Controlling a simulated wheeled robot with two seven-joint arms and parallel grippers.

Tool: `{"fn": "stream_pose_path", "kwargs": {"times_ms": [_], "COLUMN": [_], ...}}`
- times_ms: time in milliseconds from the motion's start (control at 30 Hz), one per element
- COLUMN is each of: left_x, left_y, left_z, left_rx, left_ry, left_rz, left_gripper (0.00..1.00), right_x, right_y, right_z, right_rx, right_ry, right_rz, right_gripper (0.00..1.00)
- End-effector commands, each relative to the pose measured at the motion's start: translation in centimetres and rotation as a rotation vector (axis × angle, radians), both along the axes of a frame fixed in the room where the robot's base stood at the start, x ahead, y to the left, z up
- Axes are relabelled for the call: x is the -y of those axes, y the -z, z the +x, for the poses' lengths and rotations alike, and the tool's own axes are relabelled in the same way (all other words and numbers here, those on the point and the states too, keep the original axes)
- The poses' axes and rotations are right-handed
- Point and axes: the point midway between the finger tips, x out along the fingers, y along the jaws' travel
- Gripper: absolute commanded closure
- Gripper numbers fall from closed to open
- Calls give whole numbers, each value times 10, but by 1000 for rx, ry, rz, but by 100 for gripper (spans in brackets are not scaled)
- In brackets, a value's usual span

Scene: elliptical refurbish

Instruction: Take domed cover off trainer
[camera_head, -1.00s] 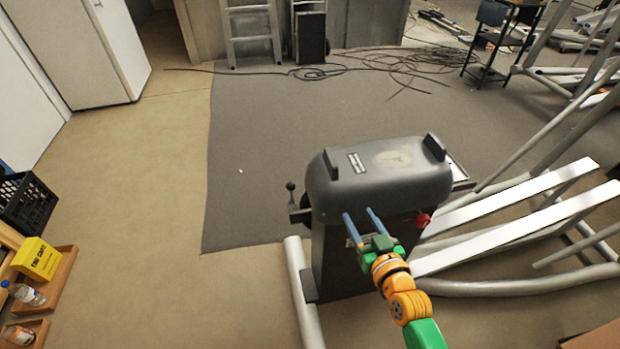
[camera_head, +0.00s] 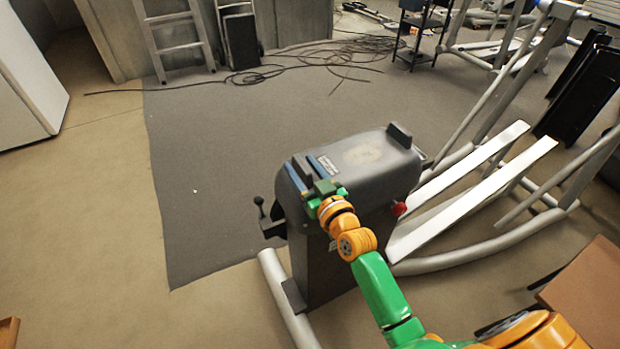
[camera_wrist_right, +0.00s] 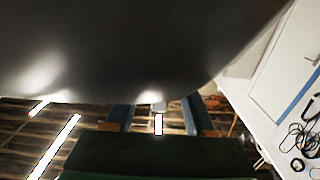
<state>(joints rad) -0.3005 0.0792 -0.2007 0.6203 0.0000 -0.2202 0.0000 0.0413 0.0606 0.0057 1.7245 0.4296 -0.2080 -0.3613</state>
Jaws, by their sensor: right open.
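The domed cover (camera_head: 352,165) is a dark grey rounded lid seated on top of the trainer's dark housing (camera_head: 335,250). It has an upright black handle tab at the right end (camera_head: 399,136) and another at the left end (camera_head: 303,170). My right gripper (camera_head: 305,174), with blue fingers, is open at the cover's left end, close to the left tab. I cannot tell if the fingers straddle or touch that tab. In the right wrist view the cover's dark underside or flank (camera_wrist_right: 120,45) fills the top, above the two spread fingers (camera_wrist_right: 155,115). My left gripper is out of view.
A lever with a black knob (camera_head: 260,204) sticks out left of the housing, and a red knob (camera_head: 399,208) sits at its right. White foot rails (camera_head: 470,185) and grey tubes extend right. Cables (camera_head: 300,65) lie on the floor behind. The floor to the left is clear.

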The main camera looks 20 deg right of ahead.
Motion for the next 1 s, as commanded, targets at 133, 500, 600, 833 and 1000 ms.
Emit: {"fn": "stream_pose_path", "kwargs": {"times_ms": [133, 500, 600, 833, 1000], "left_x": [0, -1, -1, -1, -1], "left_y": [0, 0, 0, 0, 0], "left_z": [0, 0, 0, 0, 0], "left_rx": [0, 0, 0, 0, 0], "left_ry": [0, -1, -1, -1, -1], "left_rz": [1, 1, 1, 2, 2], "left_gripper": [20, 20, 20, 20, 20], "right_x": [0, 0, 0, 0, 0], "right_y": [0, 0, 0, 0, 0], "right_z": [3, 2, 2, 2, 2], "right_rx": [-1, -1, -1, -1, -1], "right_ry": [0, 0, 0, 0, 0], "right_rz": [0, 0, 0, 0, 0], "right_gripper": [45, 100, 100, 100, 100]}}
